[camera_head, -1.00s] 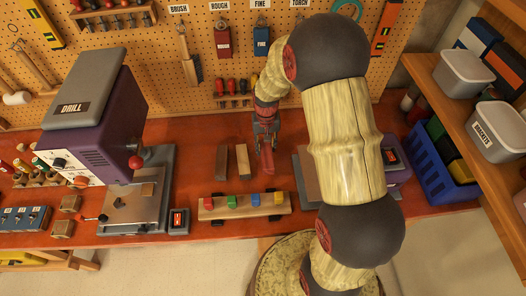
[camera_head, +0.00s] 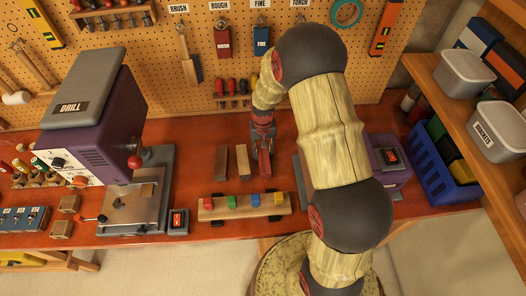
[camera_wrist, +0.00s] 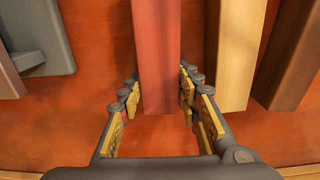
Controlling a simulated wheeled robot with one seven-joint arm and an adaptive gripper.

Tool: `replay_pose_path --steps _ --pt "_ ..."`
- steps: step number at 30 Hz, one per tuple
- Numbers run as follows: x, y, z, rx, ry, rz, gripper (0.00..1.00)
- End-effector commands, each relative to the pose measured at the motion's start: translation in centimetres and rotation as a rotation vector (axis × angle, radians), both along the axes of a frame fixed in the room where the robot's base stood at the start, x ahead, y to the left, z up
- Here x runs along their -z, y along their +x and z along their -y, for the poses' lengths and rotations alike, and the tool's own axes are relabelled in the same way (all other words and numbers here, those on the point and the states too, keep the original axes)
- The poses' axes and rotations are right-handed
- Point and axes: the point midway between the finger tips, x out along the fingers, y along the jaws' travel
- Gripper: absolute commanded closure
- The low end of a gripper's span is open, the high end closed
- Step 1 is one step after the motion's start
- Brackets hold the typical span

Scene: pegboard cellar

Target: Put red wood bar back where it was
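The red wood bar (camera_head: 264,163) is at the right end of a row of bars on the red-brown bench, next to a light wood bar (camera_head: 243,162). My gripper (camera_head: 263,133) is over its far part. In the wrist view the red wood bar (camera_wrist: 159,55) runs between the fingertips of my gripper (camera_wrist: 160,90), and both tips appear to touch its sides. Its near end lies about level with the end of the light wood bar (camera_wrist: 235,55). Whether it rests on the bench or hangs just above it I cannot tell.
A dark brown bar (camera_head: 221,163) lies left of the light one. A wooden rack (camera_head: 215,208) with several coloured blocks stands in front. A drill press (camera_head: 90,130) is at left, a grey-and-purple machine (camera_head: 388,165) at right, partly behind my arm. A pegboard (camera_head: 130,60) rises behind.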

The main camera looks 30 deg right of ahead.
Motion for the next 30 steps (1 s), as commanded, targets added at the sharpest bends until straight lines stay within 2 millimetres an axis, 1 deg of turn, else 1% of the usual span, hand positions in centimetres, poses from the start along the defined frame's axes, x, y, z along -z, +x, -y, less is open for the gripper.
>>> replay_pose_path --steps 1,8,16,19,23,30 --pt "0.0 0.0 0.0 0.000 0.000 0.000 0.63" --pt "-0.1 0.0 0.0 0.000 0.000 0.000 0.50" --pt "-0.1 0.0 0.0 0.000 0.000 0.000 0.49" --pt "-0.5 0.0 0.0 0.000 0.000 0.001 0.49" --pt "-2.0 0.1 0.0 0.000 0.000 0.003 0.49" --pt "-6.9 0.1 0.0 0.000 -0.001 0.004 0.49"
